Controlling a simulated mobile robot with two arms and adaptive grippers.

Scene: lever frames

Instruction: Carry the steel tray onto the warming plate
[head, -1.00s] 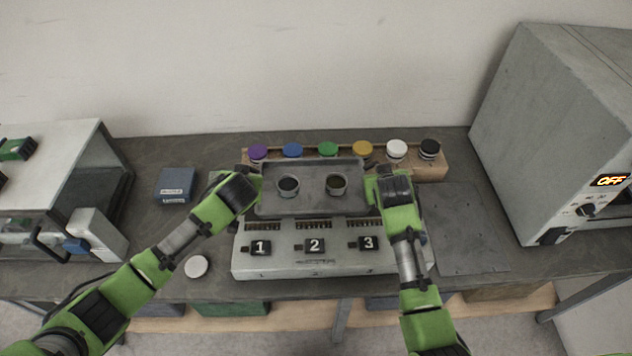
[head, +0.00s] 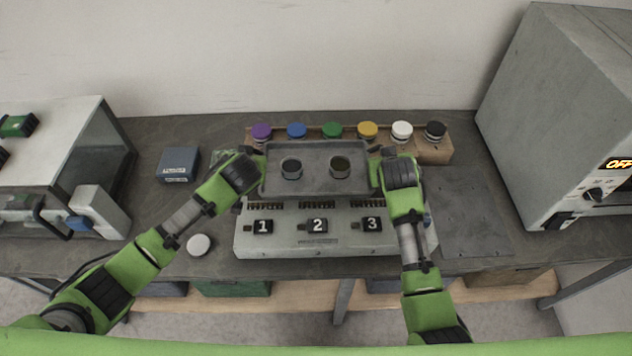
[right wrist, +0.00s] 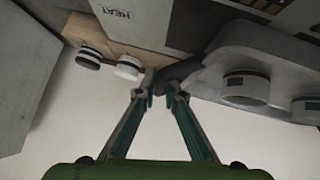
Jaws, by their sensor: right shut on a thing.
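The steel tray (head: 315,184) is a shallow grey tray with two small round cups, the left cup (head: 291,168) and the right cup (head: 340,167), upright on it. It looks level over the back of the numbered block; I cannot tell if it touches. My right gripper (right wrist: 160,85) is shut on the dark handle (right wrist: 181,72) at the tray's right end. My left gripper (head: 260,165) is at the tray's left end, its fingers hidden. The flat grey plate (head: 465,215) right of the block appears to be the warming plate; a HEAT label shows in the right wrist view (right wrist: 118,12).
The block (head: 290,243) marked 1, 2, 3 stands in front of the tray. A wooden rack (head: 437,153) with colour-capped jars is behind. A grey oven (head: 530,120) reading OFF stands right. A blue box (head: 178,163) and a white lid (head: 199,244) lie left. The grey plate is bare.

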